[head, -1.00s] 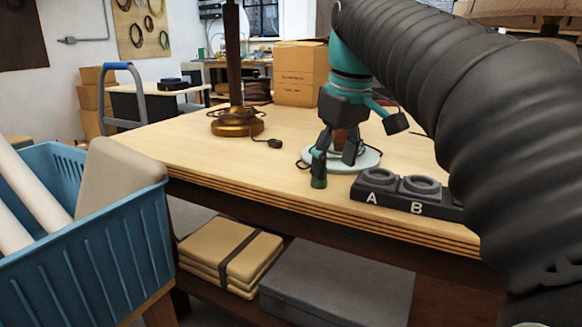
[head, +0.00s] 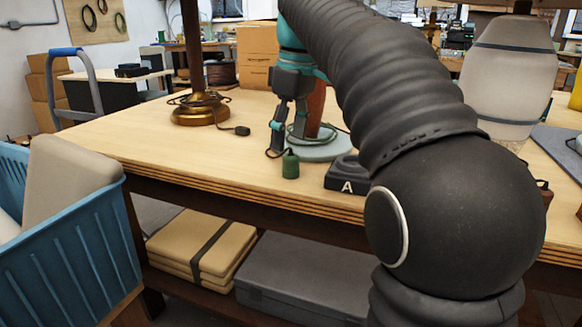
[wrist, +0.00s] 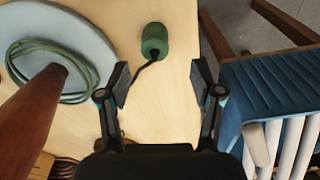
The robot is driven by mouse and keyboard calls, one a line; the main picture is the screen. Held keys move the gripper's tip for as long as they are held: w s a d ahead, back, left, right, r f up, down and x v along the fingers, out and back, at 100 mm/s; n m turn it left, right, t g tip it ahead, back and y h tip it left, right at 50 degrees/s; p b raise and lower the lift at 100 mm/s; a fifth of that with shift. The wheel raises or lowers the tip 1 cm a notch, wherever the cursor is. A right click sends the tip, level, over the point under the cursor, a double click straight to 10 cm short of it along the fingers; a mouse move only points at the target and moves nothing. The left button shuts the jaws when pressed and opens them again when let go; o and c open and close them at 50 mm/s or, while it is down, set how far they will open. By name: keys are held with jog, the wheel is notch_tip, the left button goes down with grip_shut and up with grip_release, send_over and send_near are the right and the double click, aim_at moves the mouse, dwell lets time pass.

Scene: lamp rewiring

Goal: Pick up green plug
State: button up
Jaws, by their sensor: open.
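The green plug (head: 290,164) stands near the front edge of the wooden table. In the wrist view the green plug (wrist: 154,40) lies ahead of my gripper (wrist: 160,82), between the lines of its two fingers. A dark cord runs from the plug toward the left finger. My gripper (head: 277,148) is open and empty, just left of and behind the plug in the head view. One finger is partly hidden behind my arm.
A pale round lamp base (head: 322,148) with a coiled green cord stands beside the gripper. A black block marked A (head: 346,176) is at right. A brass lamp base (head: 200,110) stands at the back left. A blue crate (head: 60,240) stands left of the table.

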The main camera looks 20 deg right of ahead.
aim_at(291, 155)
jog(key=shift+w+d+f+b, duration=0.15)
jog(key=shift+f+b, duration=0.15)
jog(key=shift+f, duration=1.25)
jog(key=shift+w+d+f+b, duration=0.1)
jog(key=shift+f+b, duration=0.2)
jog(key=shift+f, duration=1.2)
jog(key=c, duration=1.2)
